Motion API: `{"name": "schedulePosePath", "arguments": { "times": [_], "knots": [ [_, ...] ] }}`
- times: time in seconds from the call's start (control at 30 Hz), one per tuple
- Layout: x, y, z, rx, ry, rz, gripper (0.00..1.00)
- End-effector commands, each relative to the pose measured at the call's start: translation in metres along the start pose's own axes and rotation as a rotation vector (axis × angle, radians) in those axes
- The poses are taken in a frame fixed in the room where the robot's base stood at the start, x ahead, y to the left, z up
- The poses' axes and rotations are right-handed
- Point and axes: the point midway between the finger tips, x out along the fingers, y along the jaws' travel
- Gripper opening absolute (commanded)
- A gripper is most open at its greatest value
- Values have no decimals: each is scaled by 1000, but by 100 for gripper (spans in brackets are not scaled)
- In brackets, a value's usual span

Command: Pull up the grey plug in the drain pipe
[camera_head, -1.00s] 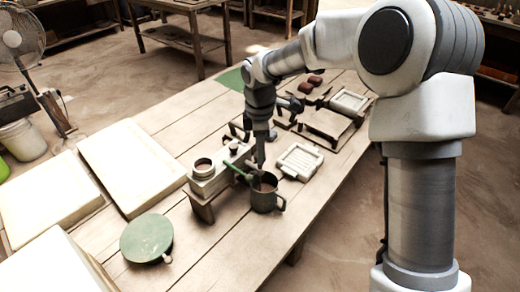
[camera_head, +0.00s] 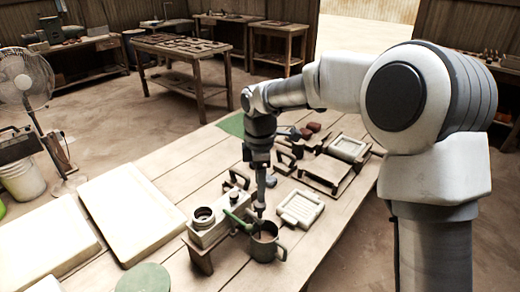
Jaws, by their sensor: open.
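A pale block (camera_head: 212,229) on a low wooden stand carries a round open collar (camera_head: 204,216) at its left end. A small grey knob (camera_head: 233,197) stands up at its right end; it looks like the plug, seated upright, but the pipe around it is too small to make out. My gripper (camera_head: 260,209) points down just right of the knob, apart from it, above a grey-green mug (camera_head: 266,245). Its fingers are open and appear empty, though they are small and dark here. A green handle (camera_head: 238,221) leans out of the mug in front of the block.
Dark clamp-like fittings (camera_head: 287,158) and a framed tile press (camera_head: 325,173) stand behind. Large pale slabs (camera_head: 135,220) and a green disc (camera_head: 144,279) lie left. Bare planks show between them.

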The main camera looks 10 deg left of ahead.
Motion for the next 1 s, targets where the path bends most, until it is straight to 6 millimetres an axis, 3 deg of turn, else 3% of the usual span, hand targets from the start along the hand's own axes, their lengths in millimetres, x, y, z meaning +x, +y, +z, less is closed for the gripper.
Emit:
{"name": "schedulePosePath", "arguments": {
  "times": [0.03,0.2,0.4,0.6,1.0],
  "knots": [
    [-17,1,0,1,1,5,71],
    [-59,1,0,2,0,5,71],
    [-97,0,0,0,2,3,71],
    [-115,0,0,0,0,0,71],
    [-118,-1,0,4,-1,1,71]
  ]
}}
